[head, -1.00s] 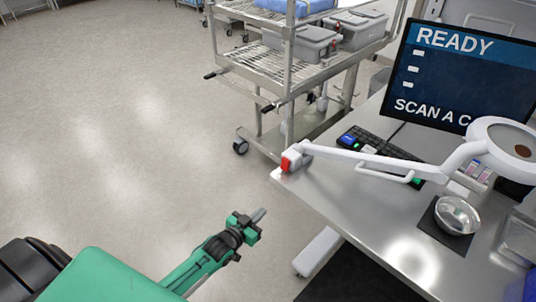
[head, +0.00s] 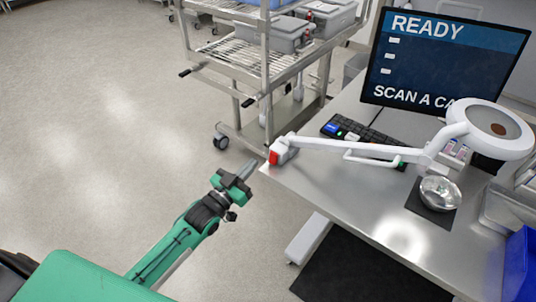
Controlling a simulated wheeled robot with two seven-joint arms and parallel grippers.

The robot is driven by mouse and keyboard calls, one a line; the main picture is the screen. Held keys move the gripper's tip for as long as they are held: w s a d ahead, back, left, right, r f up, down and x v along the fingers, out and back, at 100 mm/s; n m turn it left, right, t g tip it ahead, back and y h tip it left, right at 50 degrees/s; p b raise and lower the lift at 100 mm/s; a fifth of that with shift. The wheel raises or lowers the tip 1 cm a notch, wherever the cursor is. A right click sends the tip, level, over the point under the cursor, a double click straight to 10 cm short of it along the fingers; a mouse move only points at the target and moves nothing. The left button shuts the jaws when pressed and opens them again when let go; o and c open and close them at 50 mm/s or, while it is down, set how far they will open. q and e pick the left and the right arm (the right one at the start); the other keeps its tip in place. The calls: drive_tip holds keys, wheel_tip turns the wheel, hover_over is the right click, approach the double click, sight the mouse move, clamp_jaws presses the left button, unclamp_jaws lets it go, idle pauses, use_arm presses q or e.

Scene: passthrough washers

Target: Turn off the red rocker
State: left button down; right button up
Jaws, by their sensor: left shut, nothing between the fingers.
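The red rocker (head: 273,157) sits on the end of the white lamp's base block, at the near left corner of the steel table (head: 330,192). The white lamp arm (head: 350,147) runs right from that block to a round lamp head (head: 490,124). My left gripper (head: 246,171) is shut and empty. In the picture its fingertips point up and right at the rocker, a short gap to its left and slightly below. I see no contact. My right gripper is not in view.
A wire cart (head: 232,54) with grey bins stands behind the table corner. A keyboard (head: 350,132), a monitor (head: 445,62), a steel bowl (head: 440,192) and a blue bin (head: 520,265) are on the right. The floor at left is clear.

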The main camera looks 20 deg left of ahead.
use_arm(q)
drive_tip(key=r+p, duration=0.2)
drive_tip(key=p, duration=0.1)
hover_over(273, 158)
drive_tip(key=s, duration=0.1)
drive_tip(key=f, duration=0.2)
drive_tip(key=f+p, duration=0.1)
drive_tip(key=shift+s+a, duration=0.3)
drive_tip(key=shift+a, duration=0.1)
drive_tip(key=shift+s+f, duration=0.15)
drive_tip(key=shift+f, duration=0.5)
